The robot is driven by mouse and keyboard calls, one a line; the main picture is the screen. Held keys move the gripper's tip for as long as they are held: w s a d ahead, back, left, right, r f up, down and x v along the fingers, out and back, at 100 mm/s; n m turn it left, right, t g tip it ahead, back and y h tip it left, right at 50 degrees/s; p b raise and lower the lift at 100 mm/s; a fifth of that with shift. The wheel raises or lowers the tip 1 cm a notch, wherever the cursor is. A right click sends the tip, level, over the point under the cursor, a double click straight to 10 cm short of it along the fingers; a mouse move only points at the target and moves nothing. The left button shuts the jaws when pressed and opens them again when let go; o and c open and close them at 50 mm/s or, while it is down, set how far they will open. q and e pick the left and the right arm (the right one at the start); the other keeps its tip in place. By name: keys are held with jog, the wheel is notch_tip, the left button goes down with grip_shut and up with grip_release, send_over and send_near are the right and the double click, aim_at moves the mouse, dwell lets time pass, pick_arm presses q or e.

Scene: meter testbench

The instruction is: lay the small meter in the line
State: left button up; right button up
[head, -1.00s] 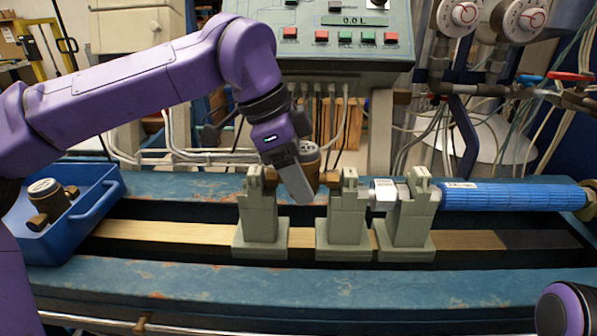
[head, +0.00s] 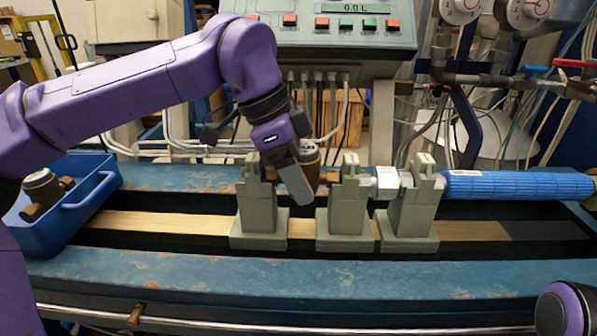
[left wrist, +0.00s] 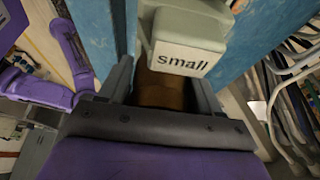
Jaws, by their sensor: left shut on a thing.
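The held meter (head: 310,158), brass with a pale top, is mostly hidden behind my left gripper (head: 298,192) in the head view. My left gripper is shut on it, between the left grey stand (head: 259,215) and the middle grey stand (head: 345,212). In the left wrist view its brass body (left wrist: 160,92) shows between the two fingers, beside a grey block labelled "small" (left wrist: 185,55). Whether the meter rests on the stands cannot be told. My right gripper is out of view.
A blue tub (head: 92,205) at the left holds another brass meter (head: 42,192). A third grey stand (head: 411,212) meets a metal fitting (head: 388,182) and a blue ribbed cylinder (head: 515,185) on the right. The wooden strip (head: 165,224) left of the stands is clear.

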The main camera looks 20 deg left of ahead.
pick_arm(q)
jog(key=shift+f+b, duration=0.3)
jog(key=shift+b, duration=0.05)
dwell(0.4)
jog(key=o, duration=1.5)
jog(key=shift+r+p, duration=3.55)
jog(key=shift+r, duration=1.45)
